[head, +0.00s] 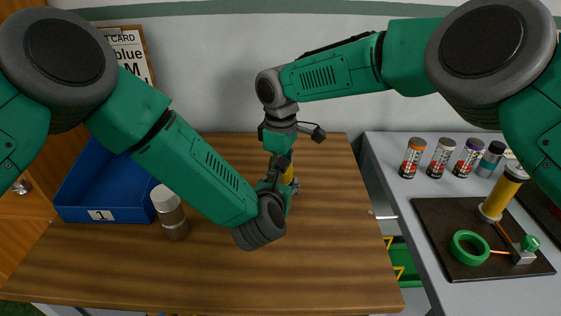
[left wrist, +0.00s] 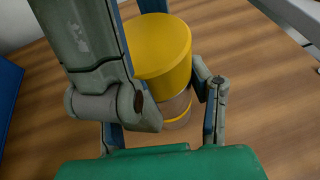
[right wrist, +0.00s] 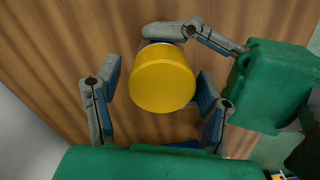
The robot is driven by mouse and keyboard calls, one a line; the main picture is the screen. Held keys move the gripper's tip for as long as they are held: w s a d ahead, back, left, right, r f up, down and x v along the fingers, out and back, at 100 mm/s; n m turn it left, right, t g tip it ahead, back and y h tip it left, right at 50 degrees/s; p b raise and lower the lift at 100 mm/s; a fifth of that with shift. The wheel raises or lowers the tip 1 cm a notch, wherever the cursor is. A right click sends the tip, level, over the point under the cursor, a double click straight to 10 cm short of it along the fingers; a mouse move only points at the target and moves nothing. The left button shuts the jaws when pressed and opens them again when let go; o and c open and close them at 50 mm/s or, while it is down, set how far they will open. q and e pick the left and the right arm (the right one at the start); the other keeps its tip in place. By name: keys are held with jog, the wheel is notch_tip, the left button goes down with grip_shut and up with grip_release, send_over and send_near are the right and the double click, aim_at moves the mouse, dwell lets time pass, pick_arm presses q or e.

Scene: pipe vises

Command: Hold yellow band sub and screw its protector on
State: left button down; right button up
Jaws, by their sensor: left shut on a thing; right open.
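The yellow band sub (left wrist: 176,106) stands upright over the wooden table, a grey-brown body with a yellow band low on it. Its yellow protector (left wrist: 162,46) sits on top; I cannot tell how far it is threaded. In the head view only a bit of yellow (head: 288,174) shows between my grippers. My left gripper (left wrist: 168,92) is shut on the sub's body, below the protector.
A blue tray (head: 105,214) labelled 1 stands at the table's left. A brown sub with a white cap (head: 162,196) stands beside it. The grey bench (head: 400,205) at right holds several small canisters and a dark mat (head: 440,222) with a yellow cylinder and green ring. The table front is clear.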

jog(key=c, duration=1.2)
jog(key=shift+f+m, duration=0.1)
jog(key=shift+m, duration=0.7)
jog(key=o, duration=1.3)
jog(key=shift+o, duration=0.2)
notch_tip(320, 180, up, 12)
jog(key=shift+w, duration=0.15)
